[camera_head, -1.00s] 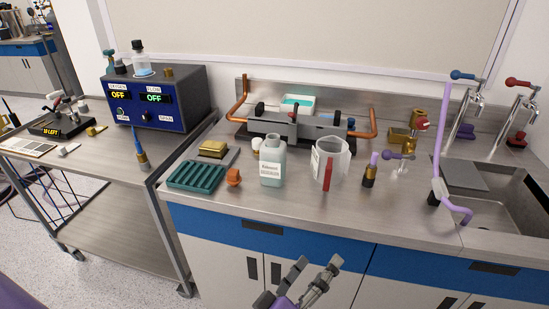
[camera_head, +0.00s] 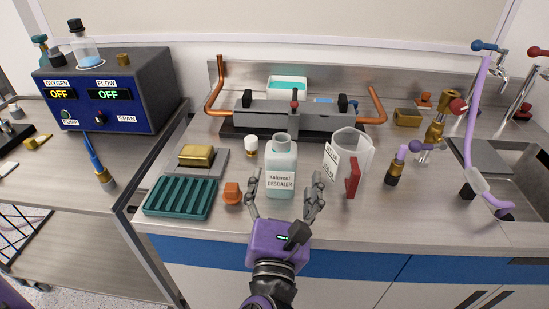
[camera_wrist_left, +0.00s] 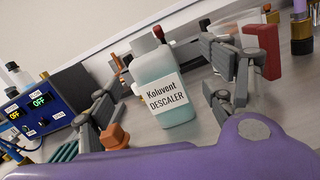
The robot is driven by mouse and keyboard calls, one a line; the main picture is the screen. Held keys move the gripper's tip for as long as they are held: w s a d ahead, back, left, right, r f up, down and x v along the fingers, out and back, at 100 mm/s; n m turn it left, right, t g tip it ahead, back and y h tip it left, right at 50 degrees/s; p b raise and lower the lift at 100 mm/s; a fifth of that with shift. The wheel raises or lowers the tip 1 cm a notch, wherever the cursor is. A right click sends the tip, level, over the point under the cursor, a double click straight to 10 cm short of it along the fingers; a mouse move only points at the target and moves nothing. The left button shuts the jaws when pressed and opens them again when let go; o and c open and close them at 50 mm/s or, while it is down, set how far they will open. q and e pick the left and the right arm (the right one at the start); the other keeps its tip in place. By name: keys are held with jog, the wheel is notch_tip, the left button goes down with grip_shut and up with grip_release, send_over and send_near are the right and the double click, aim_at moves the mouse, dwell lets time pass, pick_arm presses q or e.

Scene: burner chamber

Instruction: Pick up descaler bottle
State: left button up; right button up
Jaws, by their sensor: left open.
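The descaler bottle (camera_head: 281,164) stands upright on the steel counter, pale teal with a white label reading "Koluvent DESCALER". It also shows in the left wrist view (camera_wrist_left: 165,90), between the two fingers. My left gripper (camera_head: 285,186) is open, purple-bodied, just in front of the bottle. Its fingers reach to either side of the bottle's lower part, with gaps showing. My right gripper is not in view.
A clear jug (camera_head: 349,150) with a red handle stands close right of the bottle. An orange piece (camera_head: 232,193) and a green ribbed tray (camera_head: 181,197) lie to the left. A small white-capped jar (camera_head: 251,147) and a grey burner fixture (camera_head: 290,118) stand behind.

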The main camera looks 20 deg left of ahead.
aim_at(279, 176)
pick_arm(q)
jog(key=f+n, duration=0.1)
jog(key=a+f+g, duration=0.1)
jog(key=n, duration=0.1)
jog(key=shift+w+a+f+n, duration=0.25)
jog(key=shift+a+f+n, duration=0.05)
jog(key=shift+a+f, duration=0.1)
jog(key=shift+w+g+y, duration=0.15)
jog(key=shift+g+y, duration=0.15)
jog(key=shift+w+r, duration=0.15)
jog(key=shift+w, duration=0.2)
jog(key=x, duration=0.2)
jog(key=p+x, duration=0.1)
jog(key=x, duration=0.3)
jog(key=shift+w+f, duration=0.3)
jog(key=shift+f, duration=0.05)
jog(key=shift+r, duration=0.1)
jog(key=c, duration=1.6)
